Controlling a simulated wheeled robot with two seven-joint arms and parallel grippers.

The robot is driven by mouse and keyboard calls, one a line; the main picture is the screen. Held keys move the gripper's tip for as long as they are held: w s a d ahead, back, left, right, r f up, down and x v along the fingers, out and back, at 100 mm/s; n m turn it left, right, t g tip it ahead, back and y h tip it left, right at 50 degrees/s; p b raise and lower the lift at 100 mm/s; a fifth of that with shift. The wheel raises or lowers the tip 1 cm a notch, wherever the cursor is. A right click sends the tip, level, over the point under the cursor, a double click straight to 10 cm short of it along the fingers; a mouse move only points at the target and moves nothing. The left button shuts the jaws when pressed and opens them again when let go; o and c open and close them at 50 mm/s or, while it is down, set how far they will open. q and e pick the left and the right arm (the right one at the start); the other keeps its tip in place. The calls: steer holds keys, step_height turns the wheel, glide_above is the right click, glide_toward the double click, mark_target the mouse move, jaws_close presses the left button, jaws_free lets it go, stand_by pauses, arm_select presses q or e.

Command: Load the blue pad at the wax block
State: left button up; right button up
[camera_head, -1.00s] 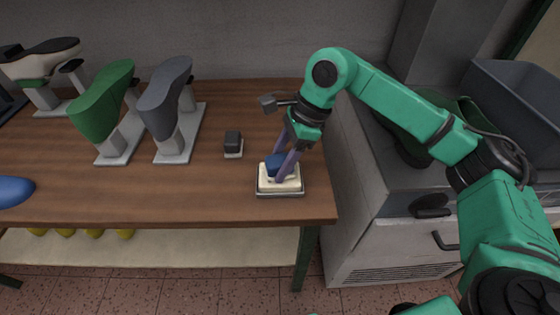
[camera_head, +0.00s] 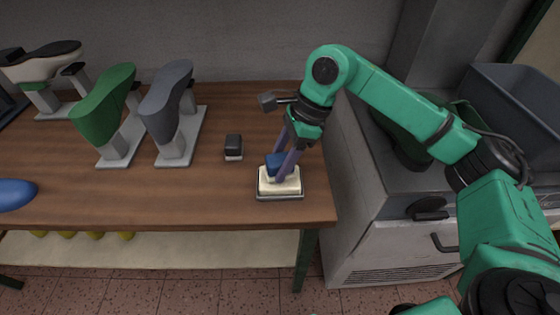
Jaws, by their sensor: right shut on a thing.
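The blue pad (camera_head: 274,162) is between the purple fingers of my right gripper (camera_head: 284,170), which is shut on it. The pad is at the top of the cream wax block (camera_head: 279,184), near its back edge; I cannot tell whether the two touch. The wax block sits in a shallow grey tray (camera_head: 280,197) near the table's right front corner. My gripper points down, and its fingers hide part of the pad. My left gripper is not in view.
A small dark block with a pale base (camera_head: 233,147) stands left of the tray. Green (camera_head: 105,105) and grey (camera_head: 167,105) shoe lasts stand on stands further left. A blue object (camera_head: 15,194) lies at the left edge. A grey cabinet (camera_head: 400,215) is right of the table (camera_head: 150,200).

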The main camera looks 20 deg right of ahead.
mark_target(272, 160)
step_height(272, 160, up, 6)
steer(key=p, duration=0.3)
steer(key=shift+f, duration=0.2)
steer(key=shift+f, duration=0.1)
stand_by(0.4)
